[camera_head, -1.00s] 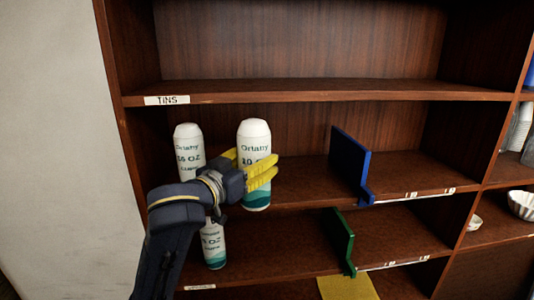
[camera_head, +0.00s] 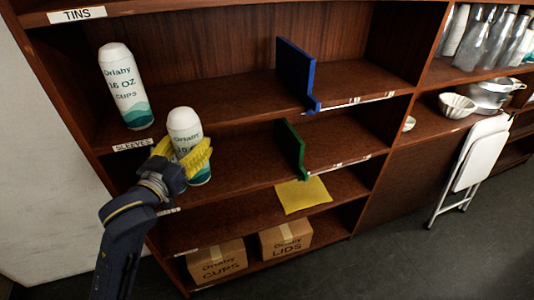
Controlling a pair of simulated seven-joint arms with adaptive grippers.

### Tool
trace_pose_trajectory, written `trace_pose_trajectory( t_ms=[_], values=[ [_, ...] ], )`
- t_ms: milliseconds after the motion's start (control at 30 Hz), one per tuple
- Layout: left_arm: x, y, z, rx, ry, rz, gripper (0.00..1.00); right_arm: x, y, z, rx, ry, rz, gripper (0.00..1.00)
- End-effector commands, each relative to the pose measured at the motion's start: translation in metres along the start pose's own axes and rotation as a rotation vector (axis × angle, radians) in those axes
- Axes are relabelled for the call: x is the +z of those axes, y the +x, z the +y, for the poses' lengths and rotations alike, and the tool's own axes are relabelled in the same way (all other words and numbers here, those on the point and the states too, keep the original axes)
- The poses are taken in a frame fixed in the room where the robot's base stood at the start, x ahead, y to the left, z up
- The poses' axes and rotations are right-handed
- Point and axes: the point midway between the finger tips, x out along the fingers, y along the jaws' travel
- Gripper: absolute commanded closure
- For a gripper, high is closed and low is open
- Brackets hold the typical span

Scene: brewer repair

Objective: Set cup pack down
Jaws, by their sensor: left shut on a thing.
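My left gripper (camera_head: 183,157) is shut on a white cup pack with a teal base (camera_head: 184,122), its yellow fingers around the lower half. The pack is nearly upright at the left end of the shelf below the SLEEVES label (camera_head: 133,146). I cannot tell whether its base touches the shelf board. A second, larger pack marked 16 OZ CUPS (camera_head: 126,85) stands on the shelf above, up and to the left of my gripper. My right gripper is not in view.
A blue divider (camera_head: 294,72) stands on the upper shelf and a green divider (camera_head: 292,147) on the one below. A yellow sheet (camera_head: 303,195) lies lower. Boxes marked CUPS (camera_head: 216,262) and LIDS (camera_head: 286,240) sit at the bottom. Shelf space left of the green divider is clear.

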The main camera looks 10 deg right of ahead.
Motion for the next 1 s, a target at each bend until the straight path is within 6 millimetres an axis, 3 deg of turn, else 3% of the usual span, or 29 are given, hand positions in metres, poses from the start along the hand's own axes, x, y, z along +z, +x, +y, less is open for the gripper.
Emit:
trace_pose_trajectory(
  t_ms=[33,300,400,567,667,800,1000],
  values=[
    [0.02,-0.002,-0.002,-0.002,-0.004,-0.008,0.78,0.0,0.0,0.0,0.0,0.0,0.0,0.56],
    [0.11,-0.017,-0.011,0.011,-0.002,-0.008,0.78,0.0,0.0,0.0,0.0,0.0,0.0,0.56],
    [0.138,-0.024,-0.015,0.019,0.0,-0.007,0.78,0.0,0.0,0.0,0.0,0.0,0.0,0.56],
    [0.166,-0.032,-0.022,0.031,0.0,-0.003,0.78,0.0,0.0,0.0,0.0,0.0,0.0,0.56],
    [0.17,-0.033,-0.032,0.037,0.004,0.002,0.78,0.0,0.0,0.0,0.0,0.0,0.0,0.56],
    [0.149,-0.026,-0.038,0.043,0.002,0.007,0.78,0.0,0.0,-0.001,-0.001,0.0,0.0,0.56],
    [0.133,-0.022,-0.037,0.049,-0.001,0.005,0.78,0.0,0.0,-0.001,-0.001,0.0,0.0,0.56]
  ],
)
